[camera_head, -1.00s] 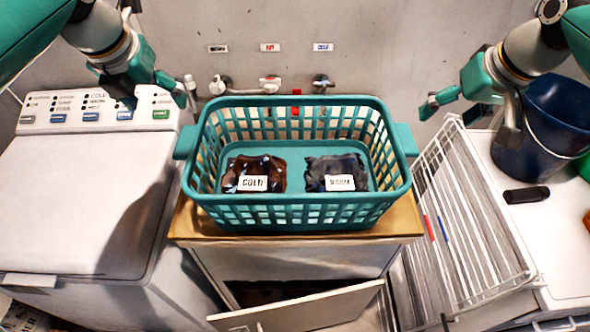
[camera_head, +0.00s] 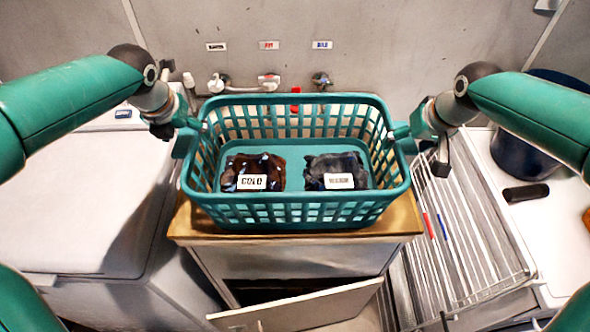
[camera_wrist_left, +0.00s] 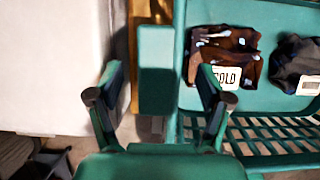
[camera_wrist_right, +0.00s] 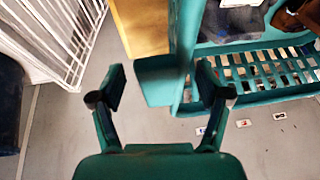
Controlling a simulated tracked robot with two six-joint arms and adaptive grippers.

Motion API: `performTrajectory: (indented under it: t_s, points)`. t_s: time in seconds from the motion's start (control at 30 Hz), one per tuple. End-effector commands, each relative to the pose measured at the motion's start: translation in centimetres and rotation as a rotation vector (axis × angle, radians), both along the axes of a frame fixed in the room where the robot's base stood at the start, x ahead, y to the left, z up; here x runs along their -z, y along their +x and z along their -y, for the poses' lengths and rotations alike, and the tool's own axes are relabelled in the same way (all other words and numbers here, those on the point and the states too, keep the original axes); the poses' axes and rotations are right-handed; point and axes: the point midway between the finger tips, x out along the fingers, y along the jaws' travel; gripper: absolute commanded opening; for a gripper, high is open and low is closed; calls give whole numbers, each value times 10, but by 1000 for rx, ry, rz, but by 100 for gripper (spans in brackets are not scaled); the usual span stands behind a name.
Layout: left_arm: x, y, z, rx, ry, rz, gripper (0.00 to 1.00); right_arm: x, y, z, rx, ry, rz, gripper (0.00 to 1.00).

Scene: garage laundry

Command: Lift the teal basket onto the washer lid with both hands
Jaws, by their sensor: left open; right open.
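The teal basket (camera_head: 295,218) stands upright on a wood-topped cabinet and holds two dark folded cloth bundles, one labelled COLD (camera_head: 252,172) and one with a less legible label (camera_head: 337,171). My left gripper (camera_head: 190,135) is open at the basket's left handle; in the left wrist view the handle block (camera_wrist_left: 156,70) lies between and ahead of its fingers (camera_wrist_left: 157,90). My right gripper (camera_head: 402,132) is open at the right handle; in the right wrist view the handle (camera_wrist_right: 158,80) sits between its fingers (camera_wrist_right: 160,88). The washer lid (camera_head: 70,205) is at the left, flat and clear.
The wood-topped cabinet (camera_head: 400,222) has an open door (camera_head: 300,307) at its front. A white wire rack (camera_head: 465,235) leans at the right. A dark blue bucket (camera_head: 525,150) and a black object (camera_head: 526,192) are on the right surface. Taps (camera_head: 268,82) are on the wall behind.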

Motion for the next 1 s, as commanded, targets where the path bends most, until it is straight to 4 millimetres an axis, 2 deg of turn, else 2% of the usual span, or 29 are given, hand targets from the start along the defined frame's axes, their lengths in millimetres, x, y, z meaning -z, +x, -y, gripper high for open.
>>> performTrajectory:
  t_s: [0.2,0.57,1.0]
  points:
    - [17,7,-1,0,1,0,79,17,7,-3,1,0,-1,76]
    - [19,8,0,0,1,0,77,19,8,-3,1,0,1,75]
    - [19,8,0,1,1,1,4,19,8,-2,1,0,1,1]
